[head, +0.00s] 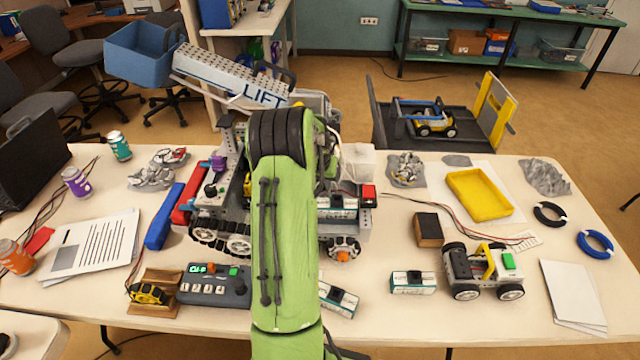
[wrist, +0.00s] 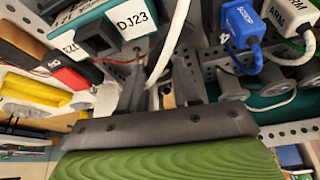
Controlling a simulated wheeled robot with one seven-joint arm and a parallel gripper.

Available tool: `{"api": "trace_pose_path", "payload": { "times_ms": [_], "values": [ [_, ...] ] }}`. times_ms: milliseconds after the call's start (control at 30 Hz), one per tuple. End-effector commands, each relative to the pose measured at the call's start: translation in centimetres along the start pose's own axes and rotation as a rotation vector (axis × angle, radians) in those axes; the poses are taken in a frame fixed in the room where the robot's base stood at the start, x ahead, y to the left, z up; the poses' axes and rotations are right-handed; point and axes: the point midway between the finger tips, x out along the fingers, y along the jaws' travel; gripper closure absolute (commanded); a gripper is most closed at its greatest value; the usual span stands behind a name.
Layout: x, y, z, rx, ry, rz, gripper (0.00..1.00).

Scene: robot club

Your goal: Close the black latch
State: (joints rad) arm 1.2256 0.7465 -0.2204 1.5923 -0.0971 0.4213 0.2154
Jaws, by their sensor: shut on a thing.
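The large tracked robot (head: 205,235) stands on the table, with my green arm in front of its middle. My gripper is hidden behind the arm in the head view. In the wrist view the dark fingers of my gripper (wrist: 165,82) are down inside the robot and close together. A teal and white battery box (wrist: 110,28) marked DJ23 is at the upper left. A white cable (wrist: 170,40) runs just beside the fingers.
A blue plug (wrist: 240,30) and a white plug (wrist: 288,20) sit right of the fingers. A red and black block (wrist: 62,68) is at left. On the table are a grey controller (head: 215,287), a small wheeled vehicle (head: 483,268) and a yellow tray (head: 480,194).

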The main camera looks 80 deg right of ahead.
Motion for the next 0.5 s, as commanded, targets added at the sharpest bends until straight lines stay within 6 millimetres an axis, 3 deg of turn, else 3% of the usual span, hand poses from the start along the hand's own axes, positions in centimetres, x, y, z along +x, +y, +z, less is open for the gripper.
{"api": "trace_pose_path", "payload": {
  "times_ms": [500],
  "values": [
    [0.05,0.50,-0.17,-0.451,0.001,-0.187,0.98]
  ]
}}
